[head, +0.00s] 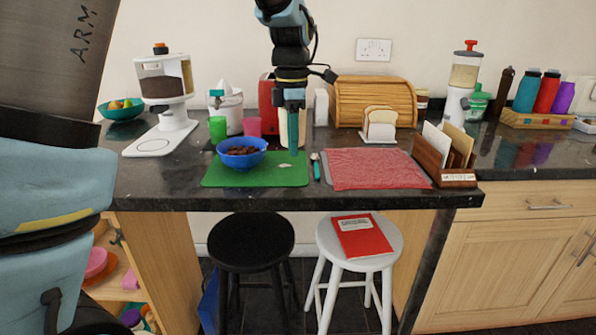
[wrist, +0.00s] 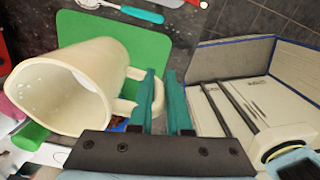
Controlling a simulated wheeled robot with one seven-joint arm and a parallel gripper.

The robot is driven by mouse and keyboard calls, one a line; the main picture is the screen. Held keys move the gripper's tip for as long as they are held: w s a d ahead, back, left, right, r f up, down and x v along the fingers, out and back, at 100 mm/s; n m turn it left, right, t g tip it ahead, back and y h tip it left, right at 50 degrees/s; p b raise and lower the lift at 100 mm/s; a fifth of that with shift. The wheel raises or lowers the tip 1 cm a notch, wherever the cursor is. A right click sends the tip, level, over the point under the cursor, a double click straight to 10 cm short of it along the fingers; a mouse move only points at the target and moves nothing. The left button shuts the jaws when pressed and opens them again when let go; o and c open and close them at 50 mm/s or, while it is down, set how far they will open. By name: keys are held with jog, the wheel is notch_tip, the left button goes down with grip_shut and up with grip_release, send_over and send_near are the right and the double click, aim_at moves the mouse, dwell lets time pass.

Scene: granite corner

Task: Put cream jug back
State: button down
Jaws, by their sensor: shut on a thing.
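The cream jug (wrist: 75,88) is a pale, wide-mouthed vessel with a loop handle. In the wrist view its open mouth faces the lower left. My gripper (wrist: 163,75) has its teal fingers at the handle and is shut on it. In the head view, my gripper (head: 293,152) points down over the back of the green mat (head: 220,178), and the jug (head: 302,130) shows partly behind the fingers. I cannot tell how high the jug is above the counter.
A blue bowl (head: 241,160) with brown contents stands on the mat's left half. Green (head: 217,129) and pink (head: 252,127) cups stand behind it. A bread bin (head: 374,95), bread slices (head: 380,124) and a red cloth (head: 375,170) are to the right. A teal-handled utensil (head: 316,168) lies between mat and cloth.

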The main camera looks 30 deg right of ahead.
aim_at(293, 182)
jog(key=shift+f+p, duration=0.35)
jog(key=shift+f, duration=2.9)
jog(key=shift+f, duration=0.1)
jog(key=c, duration=0.9)
grip_release()
jog(key=shift+o, duration=0.2)
